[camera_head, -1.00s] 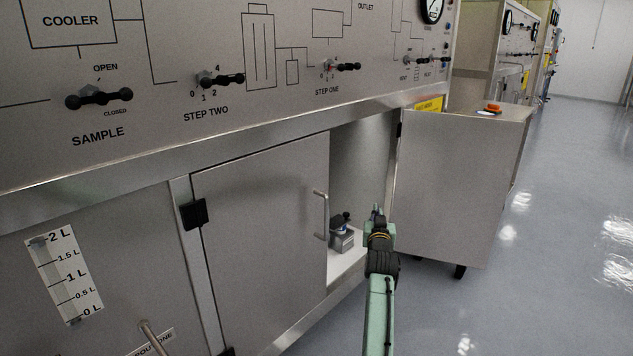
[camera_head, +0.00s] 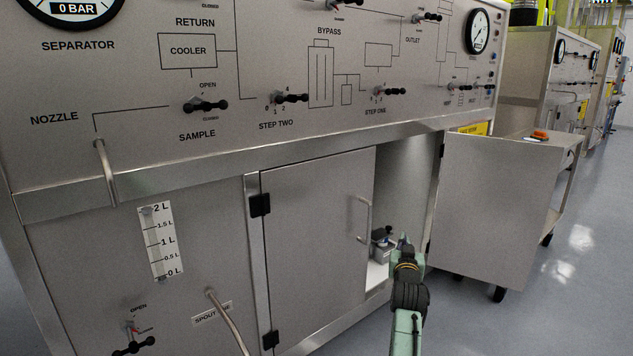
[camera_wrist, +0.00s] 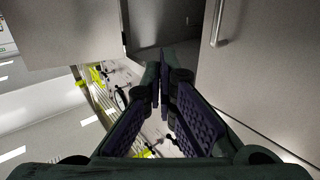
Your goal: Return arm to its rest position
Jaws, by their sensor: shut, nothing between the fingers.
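My gripper (camera_head: 404,244) is at the end of my green and black arm, in front of the open cabinet bay in the head view. In the wrist view its two dark padded fingers (camera_wrist: 163,75) are closed together at the tips with nothing held. The closed cabinet door (camera_head: 315,235) with its bar handle is left of my gripper. The open door (camera_head: 492,215) stands to the right. My gripper appears apart from both, though depth is hard to judge.
A small grey device (camera_head: 383,250) sits inside the bay, partly behind my gripper. A wheeled cart (camera_head: 563,150) with an orange item on top stands behind the open door. The panel's black valve handles (camera_head: 205,104) stick out above. Floor to the right is clear.

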